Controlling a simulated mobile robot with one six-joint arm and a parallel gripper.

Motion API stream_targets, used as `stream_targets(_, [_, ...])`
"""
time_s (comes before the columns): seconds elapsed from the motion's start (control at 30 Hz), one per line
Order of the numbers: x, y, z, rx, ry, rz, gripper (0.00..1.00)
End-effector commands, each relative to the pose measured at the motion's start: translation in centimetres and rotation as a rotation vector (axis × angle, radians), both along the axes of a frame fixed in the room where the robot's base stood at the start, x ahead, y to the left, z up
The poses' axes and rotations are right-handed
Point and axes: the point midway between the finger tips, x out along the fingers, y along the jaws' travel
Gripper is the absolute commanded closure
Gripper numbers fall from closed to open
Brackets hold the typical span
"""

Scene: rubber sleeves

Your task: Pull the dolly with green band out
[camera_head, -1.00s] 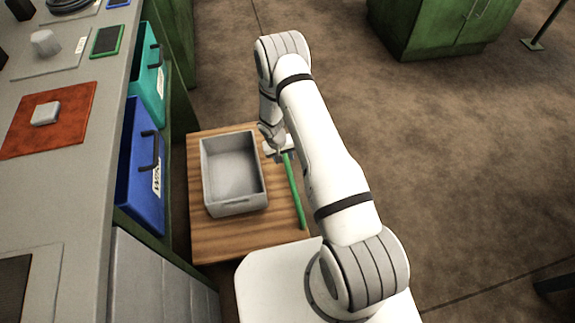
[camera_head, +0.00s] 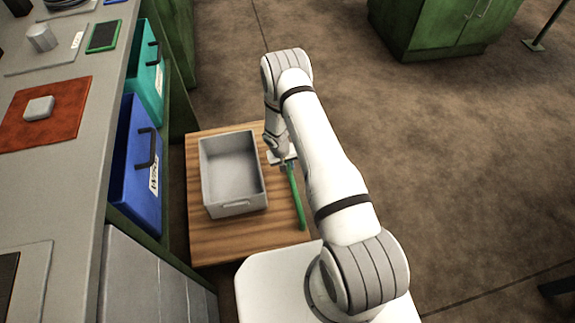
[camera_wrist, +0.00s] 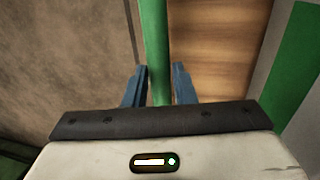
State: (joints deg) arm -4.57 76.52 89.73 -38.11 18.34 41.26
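The wooden dolly (camera_head: 230,238) stands on the floor beside the counter and carries a grey open box (camera_head: 243,209). A green bar (camera_head: 297,205) runs along the dolly's right side. In the wrist view, a grey surface at the right has a wide green band (camera_wrist: 297,65). My gripper (camera_head: 281,160) is at the far end of the green bar. The wrist view shows its blue fingers (camera_wrist: 159,82) on either side of the bar (camera_wrist: 155,40). They are very close to it; whether they touch it I cannot tell.
The counter (camera_head: 75,200) with a teal bin (camera_head: 148,75) and a blue bin (camera_head: 135,180) stands close to the dolly's left. Open brown floor (camera_head: 450,170) lies to the right. A green cabinet (camera_head: 440,30) stands at the back.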

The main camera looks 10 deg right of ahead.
Motion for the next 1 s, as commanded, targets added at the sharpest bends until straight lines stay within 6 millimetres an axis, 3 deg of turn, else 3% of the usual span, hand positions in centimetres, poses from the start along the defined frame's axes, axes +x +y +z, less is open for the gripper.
stream_targets(0.3, [0.0,0.0,0.0,0.000,0.000,-0.001,1.00])
stream_targets(0.57, [0.0,0.0,0.0,0.000,0.000,-0.001,1.00])
stream_targets(0.8, [0.0,2.0,-0.1,0.000,0.000,-0.001,1.00])
stream_targets(1.0, [0.0,1.9,0.0,0.000,0.001,-0.002,1.00])
